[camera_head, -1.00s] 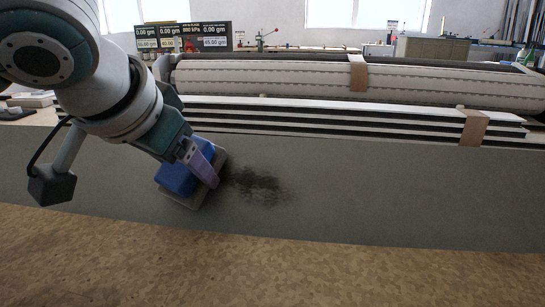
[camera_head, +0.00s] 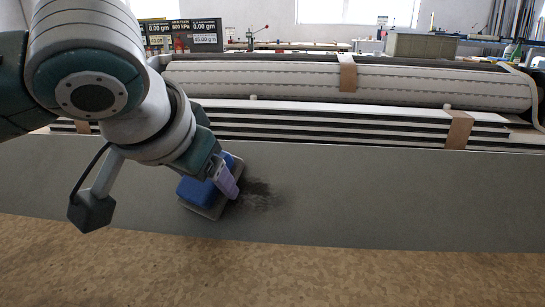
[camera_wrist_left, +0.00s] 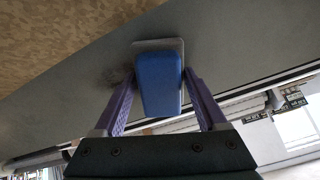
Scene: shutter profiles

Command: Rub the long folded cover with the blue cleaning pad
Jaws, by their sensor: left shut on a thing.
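The long folded cover (camera_head: 380,195) is a long grey panel running across the whole head view, with a dark smudge (camera_head: 261,195) near its middle. The blue cleaning pad (camera_head: 197,192) has a grey base and sits tilted against the cover, at the left edge of the smudge. My left gripper (camera_head: 228,180) is shut on the pad's blue body. In the left wrist view the blue pad (camera_wrist_left: 158,82) lies between my two purple fingers, with part of the smudge showing beside it. Contact between base and cover looks likely but is partly hidden. My right gripper is not in view.
Behind the cover lie stacked white-and-black profiles (camera_head: 350,130) and a long ribbed roll (camera_head: 440,90), both with brown straps. Display panels (camera_head: 190,36) stand at the back left. Brown speckled floor (camera_head: 330,280) is clear in front.

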